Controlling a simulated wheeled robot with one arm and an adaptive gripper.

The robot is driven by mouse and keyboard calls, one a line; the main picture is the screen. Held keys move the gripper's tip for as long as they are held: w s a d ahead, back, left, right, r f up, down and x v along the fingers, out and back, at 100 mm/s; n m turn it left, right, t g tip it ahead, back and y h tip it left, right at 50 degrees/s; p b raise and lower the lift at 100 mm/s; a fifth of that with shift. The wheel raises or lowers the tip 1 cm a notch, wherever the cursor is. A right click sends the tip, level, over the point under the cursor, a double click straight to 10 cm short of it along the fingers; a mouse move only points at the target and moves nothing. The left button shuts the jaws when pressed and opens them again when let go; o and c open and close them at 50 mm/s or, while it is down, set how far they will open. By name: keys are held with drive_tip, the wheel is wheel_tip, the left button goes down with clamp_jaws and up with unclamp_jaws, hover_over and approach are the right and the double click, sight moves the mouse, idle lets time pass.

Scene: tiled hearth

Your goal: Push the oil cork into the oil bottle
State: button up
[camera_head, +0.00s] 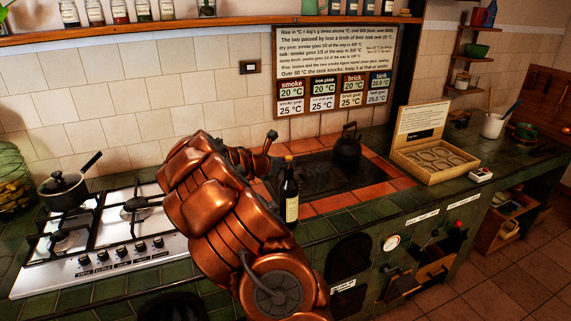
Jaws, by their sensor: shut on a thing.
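The oil bottle (291,205) is dark with a pale label and stands upright on the green tiled counter edge, right of my copper arm. Its neck rises beside my gripper (268,146), which is just up and left of the bottle's mouth in the picture. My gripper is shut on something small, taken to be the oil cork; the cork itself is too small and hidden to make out. I cannot tell whether the gripper touches the bottle neck.
A gas hob (110,235) with a lidded pot (63,190) is at left. A dark kettle (347,150) stands on the hearth plate (318,178) behind the bottle. An open wooden box (435,163) is at right. Green counter is clear right of the bottle.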

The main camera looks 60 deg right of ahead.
drive_tip(key=shift+f+b, duration=0.35)
drive_tip(key=shift+f, duration=0.2)
drive_tip(key=shift+r, duration=0.1)
idle(0.6)
drive_tip(key=shift+r+p, duration=0.4)
drive_tip(key=shift+p, duration=0.1)
idle(0.4)
drive_tip(key=shift+a+f+b, duration=0.1)
drive_tip(key=shift+f+b, duration=0.25)
drive_tip(key=shift+f, duration=0.15)
idle(0.5)
idle(0.5)
drive_tip(key=shift+r+p, duration=0.5)
drive_tip(key=shift+s, duration=0.1)
idle(0.3)
drive_tip(key=shift+f+b, duration=0.3)
drive_tip(key=shift+f, duration=0.25)
idle(0.8)
